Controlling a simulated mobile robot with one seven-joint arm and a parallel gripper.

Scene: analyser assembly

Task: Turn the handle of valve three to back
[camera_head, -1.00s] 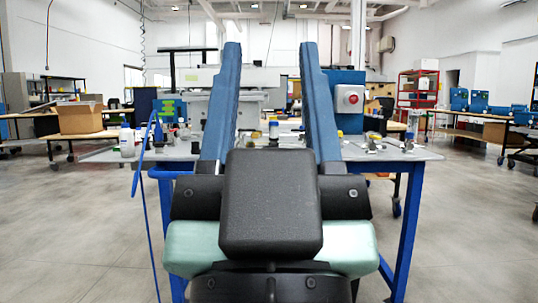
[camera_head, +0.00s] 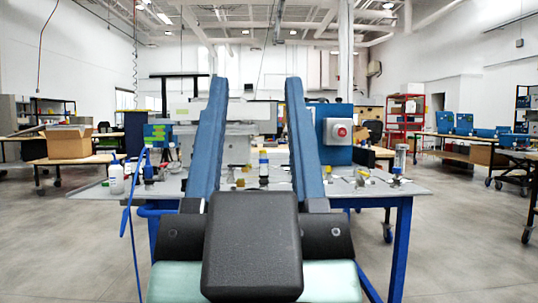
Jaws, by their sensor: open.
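My gripper (camera_head: 256,82) is in front of the camera, its two long blue fingers spread wide apart with nothing between them. It points toward a grey-topped table (camera_head: 420,190) with blue legs. Small metal fittings with yellow parts stand on the right part of the table, one by the right finger (camera_head: 328,176) and another further right (camera_head: 362,178). They look like valves, but they are too small to tell which is valve three or how its handle points. My gripper's body and fingers hide part of the table.
A blue box with a red button (camera_head: 339,131) stands behind the fittings. A clear upright cylinder (camera_head: 399,160) is at the table's right. Open floor lies on both sides.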

